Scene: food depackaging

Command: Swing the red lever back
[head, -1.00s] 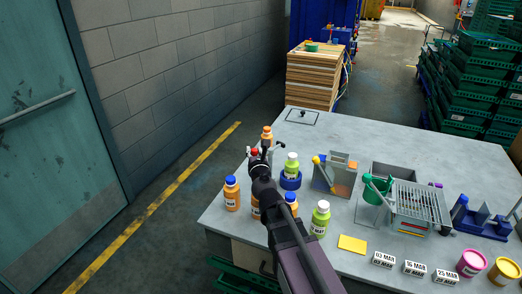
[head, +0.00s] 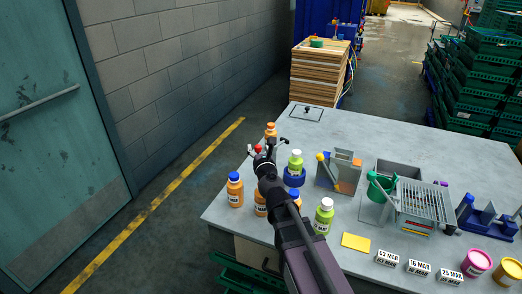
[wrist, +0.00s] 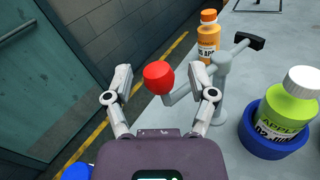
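The red lever knob (wrist: 158,77) sits on a bent grey arm joined to a grey post (wrist: 222,95) on the table. A black-ended bar (wrist: 250,41) sticks out from the post on the other side. In the wrist view my gripper (wrist: 158,82) is open, with one finger on each side of the red knob; I cannot tell whether either touches it. In the head view the knob (head: 258,148) shows small at the end of my arm, and my gripper (head: 262,153) partly hides the lever.
An orange bottle (wrist: 208,37) stands just behind the post. A green bottle (wrist: 286,110) sits in a blue round holder (wrist: 262,147) to the right. More orange bottles (head: 235,190) stand near the table's left edge. The floor left of the table is clear.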

